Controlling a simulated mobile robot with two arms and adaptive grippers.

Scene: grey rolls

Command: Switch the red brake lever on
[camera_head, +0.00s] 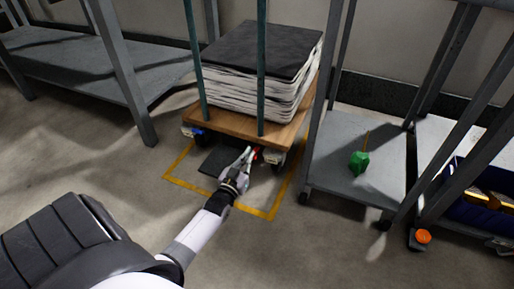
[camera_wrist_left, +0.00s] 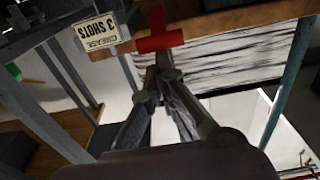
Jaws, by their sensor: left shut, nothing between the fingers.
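The red brake lever (camera_head: 256,153) shows as a small red spot at the front edge of the trolley, low beside its right front wheel. In the left wrist view the red lever (camera_wrist_left: 160,42) is a T-shaped red piece below the trolley deck. My left gripper (camera_head: 249,155) reaches to the trolley front, its fingers shut and empty. In the left wrist view its fingertips (camera_wrist_left: 163,65) come together right at the lever's stem; I cannot tell whether they touch it. The tips hide part of the lever. My right gripper is not in view.
The wooden trolley (camera_head: 222,122) carries a stack of sheets (camera_head: 262,85) between teal posts, within yellow floor lines. A grey shelf (camera_head: 345,190) with a green object (camera_head: 359,161) stands right; another shelf (camera_head: 150,75) stands left. Floor in front is clear.

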